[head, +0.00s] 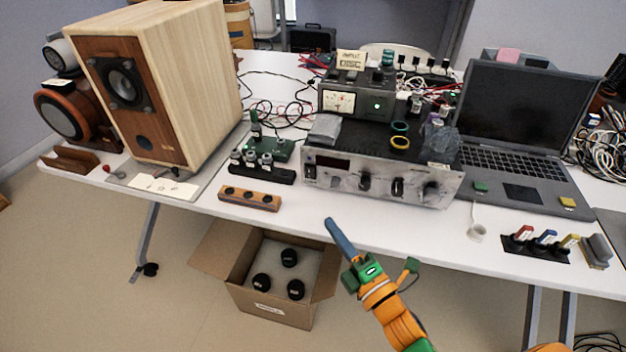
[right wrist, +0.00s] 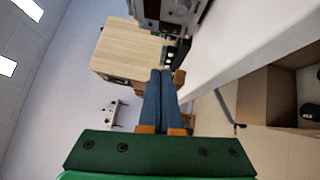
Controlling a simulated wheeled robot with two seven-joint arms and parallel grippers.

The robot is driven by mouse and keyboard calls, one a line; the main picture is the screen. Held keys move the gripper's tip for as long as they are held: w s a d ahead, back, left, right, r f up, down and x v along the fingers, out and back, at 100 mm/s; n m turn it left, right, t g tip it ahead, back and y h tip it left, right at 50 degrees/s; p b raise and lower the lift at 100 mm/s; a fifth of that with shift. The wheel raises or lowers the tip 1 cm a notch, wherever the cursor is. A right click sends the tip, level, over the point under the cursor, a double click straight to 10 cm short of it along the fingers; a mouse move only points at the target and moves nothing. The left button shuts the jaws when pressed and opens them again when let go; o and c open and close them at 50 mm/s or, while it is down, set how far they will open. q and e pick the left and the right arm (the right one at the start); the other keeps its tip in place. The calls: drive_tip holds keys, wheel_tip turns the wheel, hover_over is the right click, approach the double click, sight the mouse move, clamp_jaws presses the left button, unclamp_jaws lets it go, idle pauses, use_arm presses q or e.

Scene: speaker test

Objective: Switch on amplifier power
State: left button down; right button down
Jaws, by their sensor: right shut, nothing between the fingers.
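The amplifier (head: 330,178) is a wide box with a silver front panel on the white table. Its front has a dark display window at the left and several knobs along the panel. I cannot tell which control is the power switch. My right gripper (head: 331,224) is in front of and below the amplifier, near the table's front edge and apart from the panel. Its blue fingers are shut with nothing between them; they also show together in the right wrist view (right wrist: 160,76). My left gripper is not in view.
A wooden speaker (head: 205,70) stands left, also in the right wrist view (right wrist: 128,50). A laptop (head: 525,120) sits right of the amplifier. A small wooden block with dark knobs (head: 248,199) lies at the front edge. An open cardboard box (head: 272,308) is below the table.

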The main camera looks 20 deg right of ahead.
approach(305, 170)
drive_tip(key=w+a, duration=0.2)
drive_tip(key=a, duration=0.1)
drive_tip(key=shift+w+a+r, duration=0.1)
drive_tip(key=shift+w+a, duration=0.15)
drive_tip(key=shift+w, duration=0.1)
drive_tip(key=shift+w+d+r, duration=0.15)
drive_tip(key=shift+w+d, duration=0.65)
drive_tip(key=shift+w, duration=0.3)
drive_tip(key=shift+w+d, duration=0.4)
drive_tip(key=shift+w, duration=0.05)
use_arm(q)
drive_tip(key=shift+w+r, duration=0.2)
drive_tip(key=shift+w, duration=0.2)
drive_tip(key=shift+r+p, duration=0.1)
drive_tip(key=shift+p, duration=0.25)
use_arm(e)
drive_tip(key=shift+r, duration=0.15)
